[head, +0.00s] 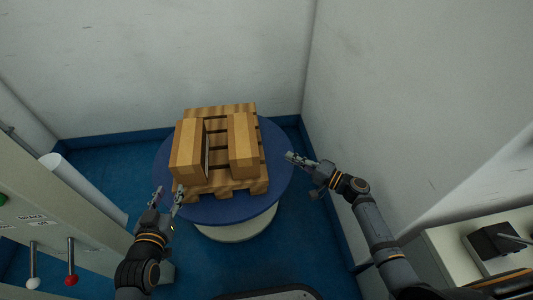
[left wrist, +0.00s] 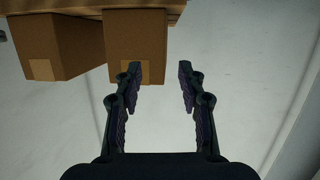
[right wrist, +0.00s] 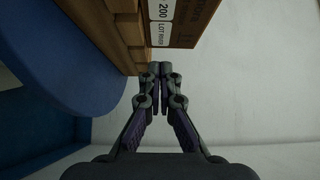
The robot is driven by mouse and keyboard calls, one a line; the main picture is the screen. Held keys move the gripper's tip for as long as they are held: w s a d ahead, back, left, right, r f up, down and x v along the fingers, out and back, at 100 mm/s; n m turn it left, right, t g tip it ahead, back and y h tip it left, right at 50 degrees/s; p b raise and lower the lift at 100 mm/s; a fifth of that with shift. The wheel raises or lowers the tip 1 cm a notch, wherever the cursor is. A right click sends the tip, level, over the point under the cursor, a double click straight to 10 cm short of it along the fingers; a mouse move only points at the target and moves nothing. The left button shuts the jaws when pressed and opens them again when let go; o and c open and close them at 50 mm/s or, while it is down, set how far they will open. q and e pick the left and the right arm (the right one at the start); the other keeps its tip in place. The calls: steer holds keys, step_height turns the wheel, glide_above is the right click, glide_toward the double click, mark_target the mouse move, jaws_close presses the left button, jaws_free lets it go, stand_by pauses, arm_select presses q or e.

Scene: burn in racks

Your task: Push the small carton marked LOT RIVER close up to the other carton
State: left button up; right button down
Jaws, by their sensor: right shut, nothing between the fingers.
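Two brown cartons stand apart on a wooden pallet (head: 215,190) in the head view. The right one (head: 242,150) is the carton marked LOT RIVER; its white label (right wrist: 162,33) shows in the right wrist view. The other carton (head: 187,150) stands to its left, with pallet slats visible in the gap. My right gripper (head: 288,156) is shut and empty, to the right of the LOT RIVER carton and apart from it in the head view. My left gripper (head: 168,190) is open and empty, in front and left of the pallet. Both cartons also show in the left wrist view.
The pallet rests on a round blue turntable (head: 277,175) on a pale base. White walls (head: 400,100) close in behind and to the right. A grey panel with levers (head: 71,262) stands at the left; a pale cabinet (head: 450,262) stands at the lower right.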

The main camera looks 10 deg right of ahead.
arm_select(q)
step_height(320, 180, up, 7)
steer(key=w+t, duration=0.2)
steer(key=t, duration=0.1)
steer(key=shift+a+b, duration=0.15)
steer(key=shift+b, duration=0.15)
arm_select(e)
steer(key=w+a, duration=0.4)
steer(key=a, duration=0.4)
steer(key=shift+a, duration=0.25)
